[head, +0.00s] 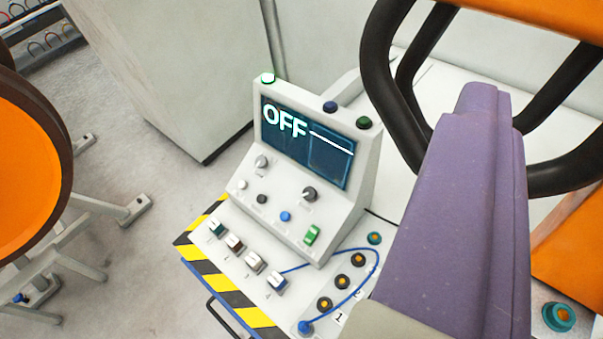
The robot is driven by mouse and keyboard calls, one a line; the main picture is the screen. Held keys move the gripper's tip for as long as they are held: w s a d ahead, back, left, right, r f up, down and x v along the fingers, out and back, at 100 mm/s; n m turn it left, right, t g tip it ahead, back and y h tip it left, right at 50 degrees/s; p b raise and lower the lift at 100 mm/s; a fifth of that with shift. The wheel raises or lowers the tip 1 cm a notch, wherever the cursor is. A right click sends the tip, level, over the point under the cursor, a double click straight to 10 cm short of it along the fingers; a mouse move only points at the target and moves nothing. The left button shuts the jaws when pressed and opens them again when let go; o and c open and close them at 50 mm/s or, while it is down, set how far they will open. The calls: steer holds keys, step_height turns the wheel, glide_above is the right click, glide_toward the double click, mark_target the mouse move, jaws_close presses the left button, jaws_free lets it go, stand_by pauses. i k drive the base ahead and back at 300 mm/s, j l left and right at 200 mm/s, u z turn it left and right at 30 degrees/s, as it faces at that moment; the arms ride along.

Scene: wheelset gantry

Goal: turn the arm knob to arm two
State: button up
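The white control console (365,205) stands in the middle of the view, with a tilted dark screen (318,152) that reads OFF. Below the screen are a pale grey knob (262,162) and a black knob (310,194). Their labels are too small to read, so I cannot tell which is the arm knob or where it points. A large purple part (450,200), probably of my arm or gripper, fills the right foreground, apart from both knobs in the picture. No fingertips can be made out.
Several switches (255,262) line the console's front ledge, beside black-and-yellow edging. A blue cable (345,251) loops over the sockets to the right. Thick black tubes (385,70) stand behind the purple part. An orange wheel (25,170) is at left; grey floor lies between.

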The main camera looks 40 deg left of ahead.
mark_target(261, 162)
steer(key=j, duration=1.15)
steer(key=i+j, duration=0.1)
steer(key=j, duration=0.35)
